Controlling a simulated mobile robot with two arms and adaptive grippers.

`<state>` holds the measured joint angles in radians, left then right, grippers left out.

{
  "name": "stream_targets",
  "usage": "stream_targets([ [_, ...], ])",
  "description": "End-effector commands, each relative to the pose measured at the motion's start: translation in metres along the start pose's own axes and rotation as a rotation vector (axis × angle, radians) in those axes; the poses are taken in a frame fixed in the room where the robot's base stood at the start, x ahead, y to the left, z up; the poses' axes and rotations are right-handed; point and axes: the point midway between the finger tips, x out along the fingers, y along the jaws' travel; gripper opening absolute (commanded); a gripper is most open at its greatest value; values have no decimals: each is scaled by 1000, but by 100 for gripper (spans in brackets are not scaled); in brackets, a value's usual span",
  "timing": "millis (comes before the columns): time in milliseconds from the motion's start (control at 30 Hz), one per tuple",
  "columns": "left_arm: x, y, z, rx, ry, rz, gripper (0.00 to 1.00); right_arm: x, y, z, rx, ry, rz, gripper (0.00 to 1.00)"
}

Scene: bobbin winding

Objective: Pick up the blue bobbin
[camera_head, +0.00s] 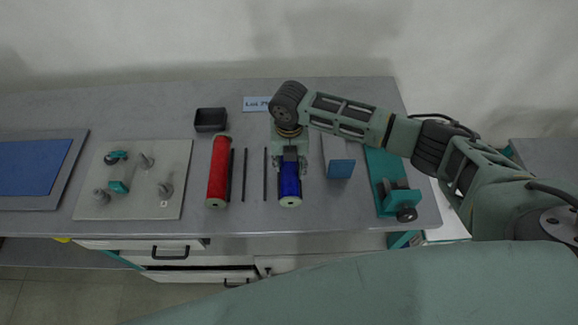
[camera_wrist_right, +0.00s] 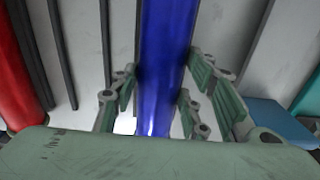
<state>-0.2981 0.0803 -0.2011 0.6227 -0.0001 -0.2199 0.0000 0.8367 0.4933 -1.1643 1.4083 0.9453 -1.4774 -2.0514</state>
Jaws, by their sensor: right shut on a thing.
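The blue bobbin (camera_head: 290,182) lies on the grey table right of the red bobbin (camera_head: 218,168), its near end toward the table's front edge. My right gripper (camera_head: 290,162) is above its far part, with the fingers down on either side. In the right wrist view the blue bobbin (camera_wrist_right: 164,60) runs between the fingers of the right gripper (camera_wrist_right: 160,108), which is shut on it. Whether the bobbin touches the table cannot be told. The far end of the bobbin is hidden by the gripper in the head view. My left gripper is not in view.
Thin dark rods (camera_head: 245,175) lie between the bobbins. A blue block (camera_head: 341,168) stands close on the right, and a teal device (camera_head: 396,198) is further right. A plate with pegs (camera_head: 130,205), a black box (camera_head: 210,120) and a blue mat (camera_head: 35,165) are on the left.

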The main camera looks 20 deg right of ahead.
Motion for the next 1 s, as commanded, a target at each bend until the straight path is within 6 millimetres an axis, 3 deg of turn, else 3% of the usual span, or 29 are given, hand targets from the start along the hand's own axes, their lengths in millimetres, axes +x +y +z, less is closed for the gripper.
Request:
stream_targets([
  [300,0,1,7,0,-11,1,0,0,0,0,0,-1,0,8],
  [667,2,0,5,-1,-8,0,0,-6,0,1,1,-2,2,8],
  [900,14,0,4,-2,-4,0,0,-42,1,2,-1,-6,5,8],
  [1000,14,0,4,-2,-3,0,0,-51,1,-19,-5,-1,3,8],
])
